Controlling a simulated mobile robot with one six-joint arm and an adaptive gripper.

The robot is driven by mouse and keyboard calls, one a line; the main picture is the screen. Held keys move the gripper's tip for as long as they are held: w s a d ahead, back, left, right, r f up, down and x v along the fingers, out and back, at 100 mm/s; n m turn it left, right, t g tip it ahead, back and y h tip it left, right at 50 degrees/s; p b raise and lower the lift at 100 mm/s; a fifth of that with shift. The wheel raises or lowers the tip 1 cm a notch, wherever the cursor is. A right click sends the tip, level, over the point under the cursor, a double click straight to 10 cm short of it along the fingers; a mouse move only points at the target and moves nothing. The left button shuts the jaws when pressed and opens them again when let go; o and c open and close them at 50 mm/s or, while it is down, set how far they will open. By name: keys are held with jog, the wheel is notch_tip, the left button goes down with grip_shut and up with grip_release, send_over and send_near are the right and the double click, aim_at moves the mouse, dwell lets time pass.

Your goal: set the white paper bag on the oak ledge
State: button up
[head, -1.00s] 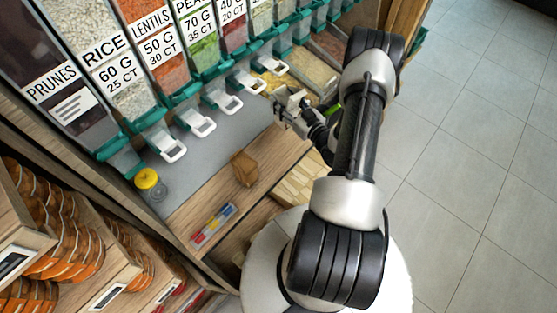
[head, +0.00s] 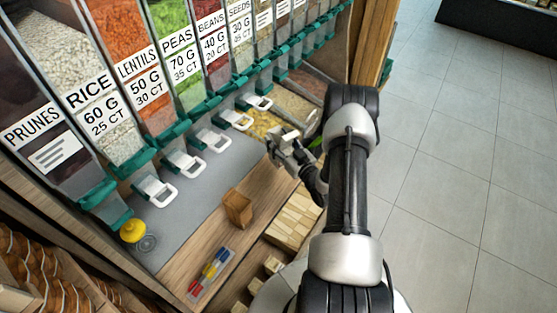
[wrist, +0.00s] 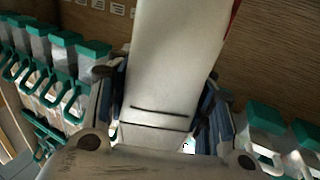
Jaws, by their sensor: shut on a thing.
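The white paper bag (wrist: 175,60) fills the middle of the wrist view. It is pale and flat-sided, with a dark line across its near part. My gripper (wrist: 158,80) is shut on it, with one finger on each side. In the head view my gripper (head: 280,143) is by the far end of the oak ledge (head: 205,245); the bag cannot be told apart from the gripper there. The ledge is a wooden strip in front of a grey surface, running from lower left to upper right.
A brown paper bag (head: 237,208) stands on the ledge. A tray of coloured pens (head: 210,273) lies at its near end. A yellow-topped item (head: 133,230) sits on the grey surface (head: 190,200). Labelled food dispensers (head: 100,110) with white handles line the back. Wooden blocks (head: 293,222) lie below right.

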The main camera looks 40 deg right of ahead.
notch_tip(320, 180, down, 7)
jog(key=shift+f+b, duration=0.2)
jog(key=shift+b, duration=0.75)
jog(key=shift+f, duration=0.1)
jog(key=o, duration=1.1)
jog(key=shift+o, duration=0.2)
jog(key=shift+s, duration=0.4)
jog(key=s+p, duration=0.2)
jog(key=s, duration=0.9)
jog(key=shift+a, duration=0.4)
jog(key=shift+s, duration=0.1)
